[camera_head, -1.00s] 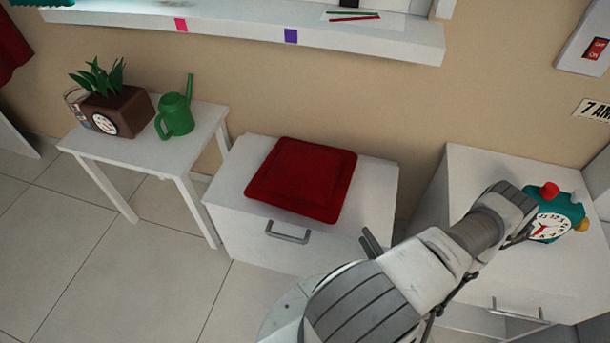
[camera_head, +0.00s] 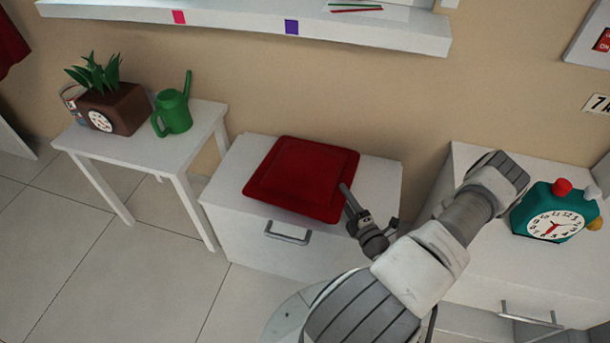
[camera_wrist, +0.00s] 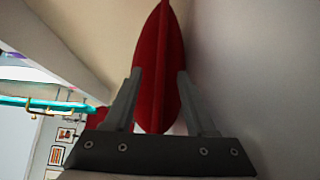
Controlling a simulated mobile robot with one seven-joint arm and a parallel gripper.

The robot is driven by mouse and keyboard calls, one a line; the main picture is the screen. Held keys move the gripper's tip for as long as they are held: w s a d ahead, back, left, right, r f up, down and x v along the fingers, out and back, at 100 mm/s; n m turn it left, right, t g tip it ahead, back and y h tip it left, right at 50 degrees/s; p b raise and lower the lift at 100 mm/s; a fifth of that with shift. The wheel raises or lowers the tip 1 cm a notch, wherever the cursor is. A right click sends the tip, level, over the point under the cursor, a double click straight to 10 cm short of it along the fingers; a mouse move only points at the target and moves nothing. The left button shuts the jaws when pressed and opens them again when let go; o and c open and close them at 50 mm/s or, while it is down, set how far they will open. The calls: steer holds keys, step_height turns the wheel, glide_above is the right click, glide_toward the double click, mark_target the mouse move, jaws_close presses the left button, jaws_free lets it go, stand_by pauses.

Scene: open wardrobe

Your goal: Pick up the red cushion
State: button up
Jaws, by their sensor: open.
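The red cushion (camera_head: 302,178) lies flat on top of a low white cabinet (camera_head: 232,178) in the head view. My gripper (camera_head: 348,195) is at the cushion's right edge, just above the cabinet's front. In the wrist view the cushion (camera_wrist: 158,50) shows edge-on, and its near edge lies between the two spread fingers of my gripper (camera_wrist: 159,73). The fingers are open on either side of the cushion. I cannot tell whether either finger touches it.
A teal alarm clock (camera_head: 553,212) stands on a white cabinet (camera_head: 480,262) at the right, near my arm. A white side table (camera_head: 150,158) at the left holds a green watering can (camera_head: 173,112) and a brown planter (camera_head: 118,108). A windowsill (camera_head: 380,35) runs above.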

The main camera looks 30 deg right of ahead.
steer(key=shift+w+d, duration=0.1)
steer(key=shift+w, duration=0.6)
jaws_close()
stand_by(0.9)
